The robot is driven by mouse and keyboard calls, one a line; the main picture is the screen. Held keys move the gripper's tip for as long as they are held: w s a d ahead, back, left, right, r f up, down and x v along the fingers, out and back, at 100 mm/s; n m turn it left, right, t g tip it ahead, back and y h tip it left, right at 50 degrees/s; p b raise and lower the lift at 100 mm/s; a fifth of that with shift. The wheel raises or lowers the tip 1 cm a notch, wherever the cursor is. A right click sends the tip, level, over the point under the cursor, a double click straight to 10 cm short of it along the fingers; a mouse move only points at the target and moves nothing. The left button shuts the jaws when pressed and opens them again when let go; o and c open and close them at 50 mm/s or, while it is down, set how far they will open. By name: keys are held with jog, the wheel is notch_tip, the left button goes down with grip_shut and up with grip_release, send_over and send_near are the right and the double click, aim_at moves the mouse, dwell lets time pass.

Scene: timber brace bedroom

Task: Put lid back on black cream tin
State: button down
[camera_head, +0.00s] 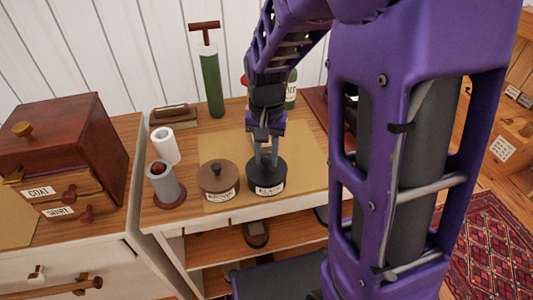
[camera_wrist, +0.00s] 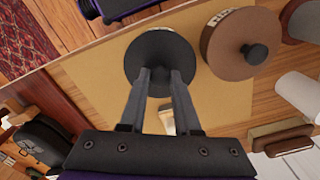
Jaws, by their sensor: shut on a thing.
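The black cream tin (camera_head: 267,188), with a pale label reading BLACK, stands on the tan mat on the dresser top in the head view. Its black round lid (camera_wrist: 150,48) covers its top in the wrist view, and the lid shows in the head view (camera_head: 281,172). My gripper (camera_head: 265,162) comes straight down over the tin. Its fingertips (camera_wrist: 160,74) are shut on the middle of the lid, and they hide the knob. The lid looks level and in line with the tin. I cannot tell whether it is fully seated.
A brown lidded tin (camera_head: 218,180) stands close to the left. A wooden box (camera_head: 70,140) is at far left.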

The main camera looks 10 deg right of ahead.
jog(key=shift+c, duration=0.3)
grip_release()
dwell(0.3)
jog(key=shift+r+p, duration=3)
jog(key=shift+r, duration=0.55)
grip_shut()
jog(key=shift+f, duration=0.25)
